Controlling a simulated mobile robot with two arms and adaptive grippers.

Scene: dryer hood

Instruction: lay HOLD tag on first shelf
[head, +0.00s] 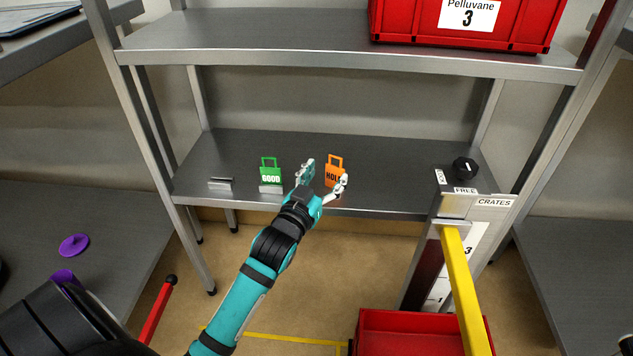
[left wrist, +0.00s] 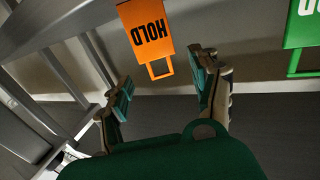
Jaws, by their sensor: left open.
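The orange HOLD tag (head: 334,168), with a loop handle, stands near the front edge of the lower shelf (head: 390,160). My left gripper (head: 323,181) is open and empty right in front of it. In the head view its right finger overlaps the tag's lower edge, and the tag's foot is hidden. In the left wrist view the tag (left wrist: 148,32) appears upside down, just beyond the space between the open fingertips (left wrist: 165,82). I cannot tell whether a finger touches it. My right gripper is not in view.
A green GOOD tag (head: 270,171) stands in a metal holder to the left, beside an empty-looking holder (head: 221,184). A black knob (head: 464,168) and a CRATES post (head: 480,207) stand at right. A red crate (head: 455,28) occupies the upper shelf's right; its left is clear.

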